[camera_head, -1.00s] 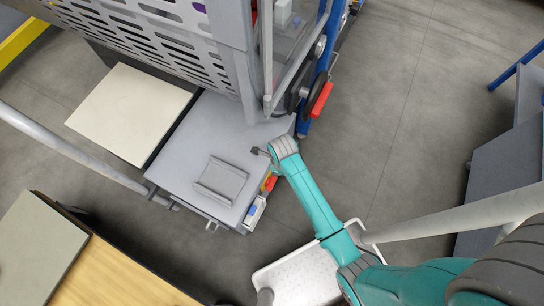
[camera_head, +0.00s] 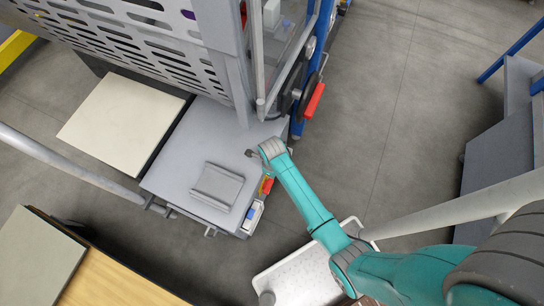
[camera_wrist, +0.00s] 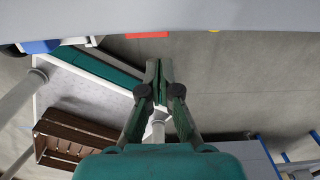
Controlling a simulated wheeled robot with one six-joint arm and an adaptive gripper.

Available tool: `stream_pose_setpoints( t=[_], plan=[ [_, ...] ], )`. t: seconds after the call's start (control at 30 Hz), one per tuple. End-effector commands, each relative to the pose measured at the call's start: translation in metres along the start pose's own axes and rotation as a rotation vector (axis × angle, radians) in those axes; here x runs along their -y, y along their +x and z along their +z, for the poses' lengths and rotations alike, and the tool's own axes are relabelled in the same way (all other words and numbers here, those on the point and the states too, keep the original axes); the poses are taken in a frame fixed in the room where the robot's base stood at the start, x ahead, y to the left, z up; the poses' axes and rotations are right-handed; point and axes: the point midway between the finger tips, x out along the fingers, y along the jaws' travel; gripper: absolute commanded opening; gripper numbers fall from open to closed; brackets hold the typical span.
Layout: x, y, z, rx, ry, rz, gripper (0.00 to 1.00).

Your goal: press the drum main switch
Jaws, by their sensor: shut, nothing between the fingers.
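My gripper (camera_head: 251,153) is over the grey flat top (camera_head: 175,172) of the machine, near its right edge. In the wrist view, my gripper (camera_wrist: 159,68) has its two fingers together, empty, in front of the machine's grey surface along the top. Red and yellow parts (camera_head: 267,186) sit on the machine's right side, just below my gripper in the head view. A red strip (camera_wrist: 148,35) and a small yellow piece (camera_wrist: 213,30) show at the machine's edge in the wrist view. I cannot tell which part is the drum main switch.
A raised grey plate (camera_head: 217,186) lies on the flat top. A slotted grey guard (camera_head: 130,45) and a red handle (camera_head: 314,101) stand beyond. A cream panel (camera_head: 122,122) is at left. A brown slatted crate (camera_wrist: 75,138) shows in the wrist view. Open floor lies to the right.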

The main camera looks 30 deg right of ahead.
Motion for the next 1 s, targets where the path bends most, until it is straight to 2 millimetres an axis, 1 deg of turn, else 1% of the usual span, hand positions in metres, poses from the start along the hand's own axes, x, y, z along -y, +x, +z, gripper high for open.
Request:
stream_pose_setpoints(
  t=[0.03, 0.1, 0.3, 0.5, 0.7, 1.0],
  plan=[
    [0.0, 0.011, 0.0, -0.002, 0.0, 0.002, 0.0],
    [0.0, 0.023, 0.0, -0.002, 0.0, 0.002, 0.0],
    [0.0, 0.058, 0.0, -0.002, 0.0, 0.001, 0.0],
    [0.0, 0.081, 0.0, -0.001, 0.0, 0.0, 0.0],
    [0.0, 0.091, 0.0, 0.0, 0.0, 0.0, 0.0],
    [0.0, 0.091, 0.0, 0.001, 0.0, -0.001, 0.0]
  ],
)
